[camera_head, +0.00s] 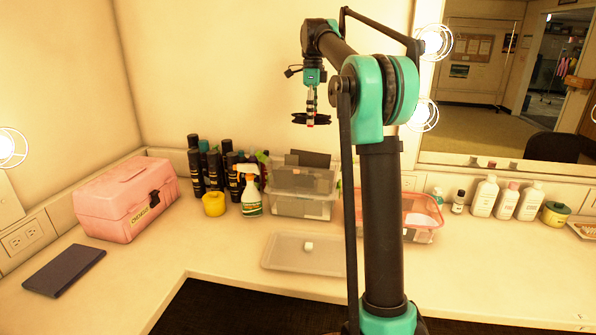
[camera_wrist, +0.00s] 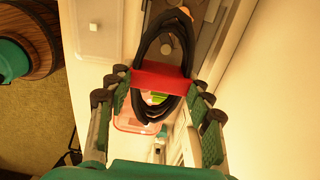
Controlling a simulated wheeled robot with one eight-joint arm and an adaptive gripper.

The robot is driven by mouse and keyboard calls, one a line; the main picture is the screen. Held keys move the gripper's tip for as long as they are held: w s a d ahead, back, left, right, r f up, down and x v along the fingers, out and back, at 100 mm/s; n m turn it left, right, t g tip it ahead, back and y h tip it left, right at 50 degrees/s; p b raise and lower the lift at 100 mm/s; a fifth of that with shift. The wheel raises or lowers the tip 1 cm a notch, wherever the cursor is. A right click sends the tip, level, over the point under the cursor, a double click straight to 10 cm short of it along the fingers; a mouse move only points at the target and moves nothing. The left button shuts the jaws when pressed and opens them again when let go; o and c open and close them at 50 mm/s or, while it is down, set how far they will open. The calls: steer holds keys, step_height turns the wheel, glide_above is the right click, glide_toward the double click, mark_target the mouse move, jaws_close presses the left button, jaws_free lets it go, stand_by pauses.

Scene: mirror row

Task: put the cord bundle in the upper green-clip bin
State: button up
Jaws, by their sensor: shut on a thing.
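My gripper (camera_head: 311,113) is raised high above the counter, pointing down, and shut on the cord bundle. The cord bundle (camera_head: 312,120) is black loops with a red band. In the wrist view, the cord bundle (camera_wrist: 160,77) has its red band between the two fingers of my gripper (camera_wrist: 160,98). Two clear bins stand stacked at the back of the counter, below the gripper: an upper bin (camera_head: 302,180) with something dark sticking up at its top, and a lower bin (camera_head: 300,207). Their clip colours are too small to tell.
A pale tray (camera_head: 285,254) with a small white item lies in front of the bins. A spray bottle (camera_head: 251,196) and several dark cans stand left of them. A reddish clear bin (camera_head: 424,220) is partly behind my arm. A pink case (camera_head: 122,205) stands far left.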

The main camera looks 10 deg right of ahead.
steer(key=shift+w+f, duration=0.1)
steer(key=shift+f, duration=0.25)
step_height(320, 180, down, 19)
steer(key=shift+f, duration=0.1)
steer(key=shift+f, duration=0.1)
steer(key=o, duration=1)
step_height(320, 180, up, 12)
steer(key=shift+r, duration=0.15)
